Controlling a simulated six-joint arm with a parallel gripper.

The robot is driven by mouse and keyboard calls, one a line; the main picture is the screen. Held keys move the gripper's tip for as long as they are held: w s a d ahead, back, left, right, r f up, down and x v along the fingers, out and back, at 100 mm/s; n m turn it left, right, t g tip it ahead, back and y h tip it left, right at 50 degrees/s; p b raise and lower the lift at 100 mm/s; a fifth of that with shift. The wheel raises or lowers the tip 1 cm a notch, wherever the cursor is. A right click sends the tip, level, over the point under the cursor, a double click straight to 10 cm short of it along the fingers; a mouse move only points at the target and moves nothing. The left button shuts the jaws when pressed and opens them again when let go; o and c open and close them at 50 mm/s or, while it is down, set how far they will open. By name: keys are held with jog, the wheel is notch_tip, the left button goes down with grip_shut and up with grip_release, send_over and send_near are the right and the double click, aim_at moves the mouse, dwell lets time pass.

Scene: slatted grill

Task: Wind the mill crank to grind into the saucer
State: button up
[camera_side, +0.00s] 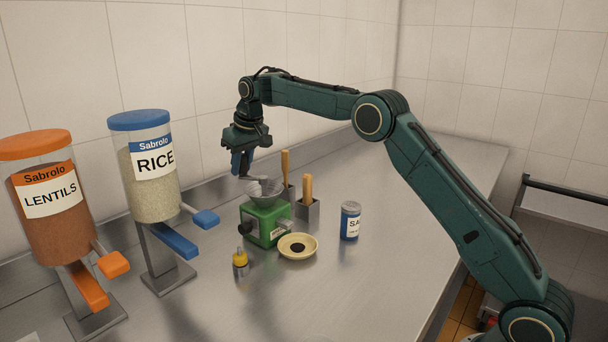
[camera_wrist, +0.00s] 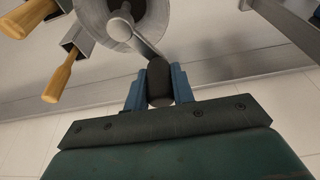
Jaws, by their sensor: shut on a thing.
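The green mill (camera_side: 262,226) stands on the steel counter with a grey funnel-shaped hopper (camera_side: 264,192) on top. The hopper also shows in the wrist view (camera_wrist: 98,14). The grey crank arm (camera_wrist: 146,46) reaches from the hopper's middle to a dark knob (camera_wrist: 159,85). My gripper (camera_wrist: 159,82) is shut on this crank knob, with a blue finger on each side. In the side view my gripper (camera_side: 241,171) is above the hopper's back left. The cream saucer (camera_side: 313,245) sits at the mill's front right with a dark patch in its middle.
Two wooden-handled tools (camera_side: 307,189) stand in metal holders behind the mill. A blue-labelled jar (camera_side: 350,222) is to the right, a small yellow-topped bottle (camera_side: 240,261) in front. Rice (camera_side: 152,190) and lentil (camera_side: 48,215) dispensers stand left. The counter's right side is clear.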

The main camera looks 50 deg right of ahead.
jog(key=shift+s+d, duration=0.1)
jog(key=shift+d, duration=0.2)
jog(key=shift+d, duration=0.5)
jog(key=shift+w, duration=0.2)
jog(key=shift+d+f, duration=0.1)
jog(key=shift+d, duration=0.4)
jog(key=shift+d, duration=0.5)
